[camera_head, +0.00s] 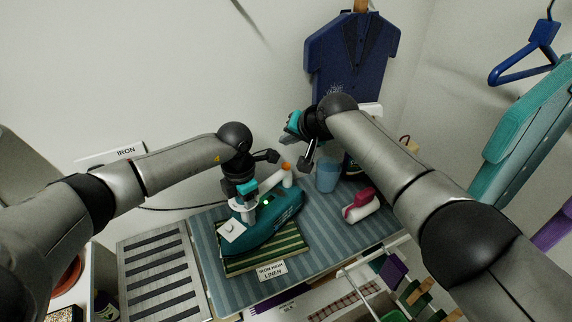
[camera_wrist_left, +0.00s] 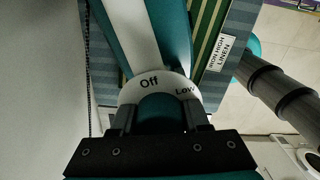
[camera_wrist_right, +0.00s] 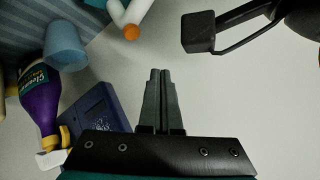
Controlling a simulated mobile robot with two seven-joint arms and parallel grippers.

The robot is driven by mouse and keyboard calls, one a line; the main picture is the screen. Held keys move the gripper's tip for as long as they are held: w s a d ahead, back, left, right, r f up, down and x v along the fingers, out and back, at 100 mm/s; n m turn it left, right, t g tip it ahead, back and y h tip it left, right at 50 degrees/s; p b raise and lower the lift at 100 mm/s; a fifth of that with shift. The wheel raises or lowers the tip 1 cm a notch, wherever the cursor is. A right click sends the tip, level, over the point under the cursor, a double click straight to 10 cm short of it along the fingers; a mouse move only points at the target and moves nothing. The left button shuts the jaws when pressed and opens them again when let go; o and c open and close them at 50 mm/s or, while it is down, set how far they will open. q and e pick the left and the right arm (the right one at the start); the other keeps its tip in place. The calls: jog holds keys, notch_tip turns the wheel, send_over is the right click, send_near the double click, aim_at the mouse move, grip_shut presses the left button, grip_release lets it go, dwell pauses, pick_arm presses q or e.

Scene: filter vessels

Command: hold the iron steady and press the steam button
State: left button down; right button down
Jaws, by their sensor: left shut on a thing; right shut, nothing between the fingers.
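The teal iron (camera_head: 280,228) lies on a green-striped cloth (camera_head: 262,256) on the ironing board. Its white handle ends in an orange button (camera_head: 286,167), which also shows in the right wrist view (camera_wrist_right: 131,32). My left gripper (camera_wrist_left: 158,118) is shut on a teal part of the iron, beside the white dial (camera_wrist_left: 150,88) marked Off and Low. A small green light shows on the iron. My right gripper (camera_wrist_right: 162,78) is shut and empty, raised behind and above the iron, apart from the button. Its fingertips are hard to make out in the head view.
A slatted metal rest (camera_head: 160,270) is at left. A label (camera_head: 271,270) reads linen, iron high.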

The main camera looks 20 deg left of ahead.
jog(key=shift+d, duration=0.1)
dwell(0.4)
jog(key=s+d+n+t+y, duration=0.4)
jog(key=s+d+n, duration=0.3)
jog(key=d+n, duration=0.1)
jog(key=shift+d+f+t, duration=0.2)
jog(key=shift+f+t, duration=0.1)
jog(key=shift+f, duration=0.05)
dwell(0.3)
send_over(286, 166)
jog(key=s+d, duration=0.1)
jog(key=d, duration=0.1)
jog(key=shift+f, duration=1.2)
jog(key=shift+s+a+f, duration=0.1)
jog(key=shift+s+f, duration=0.05)
jog(key=shift+f, duration=1.85)
jog(key=shift+f, duration=0.2)
